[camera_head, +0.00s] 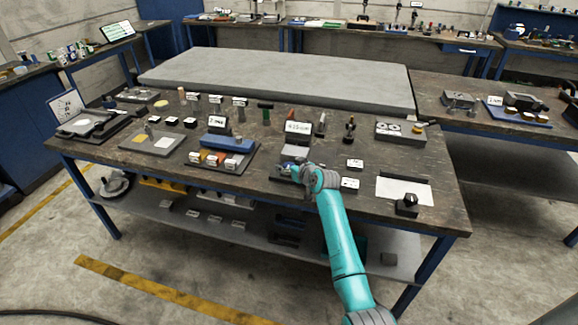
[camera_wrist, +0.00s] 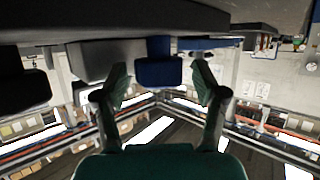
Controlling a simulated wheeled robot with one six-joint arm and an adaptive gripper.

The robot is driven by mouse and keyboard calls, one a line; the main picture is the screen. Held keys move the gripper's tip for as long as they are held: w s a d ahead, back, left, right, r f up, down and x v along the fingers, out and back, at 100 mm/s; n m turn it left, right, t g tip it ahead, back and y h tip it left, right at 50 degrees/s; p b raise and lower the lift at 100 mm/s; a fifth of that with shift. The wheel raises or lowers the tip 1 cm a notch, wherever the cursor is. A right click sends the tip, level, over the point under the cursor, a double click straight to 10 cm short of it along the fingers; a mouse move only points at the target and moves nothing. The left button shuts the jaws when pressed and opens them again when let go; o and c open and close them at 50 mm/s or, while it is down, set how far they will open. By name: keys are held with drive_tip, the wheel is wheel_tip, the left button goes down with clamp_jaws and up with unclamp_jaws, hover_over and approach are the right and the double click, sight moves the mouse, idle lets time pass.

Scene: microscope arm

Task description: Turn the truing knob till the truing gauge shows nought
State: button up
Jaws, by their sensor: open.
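The truing gauge, as it appears, is a small white display (camera_head: 298,128) standing behind my gripper in the head view. Its figures are too small to read surely. A grey block (camera_head: 295,151) sits in front of it. In the wrist view a dark blue knob (camera_wrist: 158,72), seemingly the truing knob, sits between the two fingers of my gripper (camera_wrist: 160,84). The fingers are open, with a visible gap on each side of the knob. In the head view my gripper (camera_head: 288,170) is low near the bench's front edge and mostly hides the knob.
A tray with a blue block (camera_head: 226,143) stands left of my gripper. Small white labels (camera_head: 350,184) lie to the right, then a white sheet (camera_head: 402,190) with a black knobbed block (camera_head: 407,205). Several upright tools stand behind. A grey block (camera_wrist: 95,60) is beside the knob.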

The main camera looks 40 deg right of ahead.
drive_tip(key=shift+w, duration=0.2)
drive_tip(key=c, duration=1.2)
drive_tip(key=shift+o, duration=0.2)
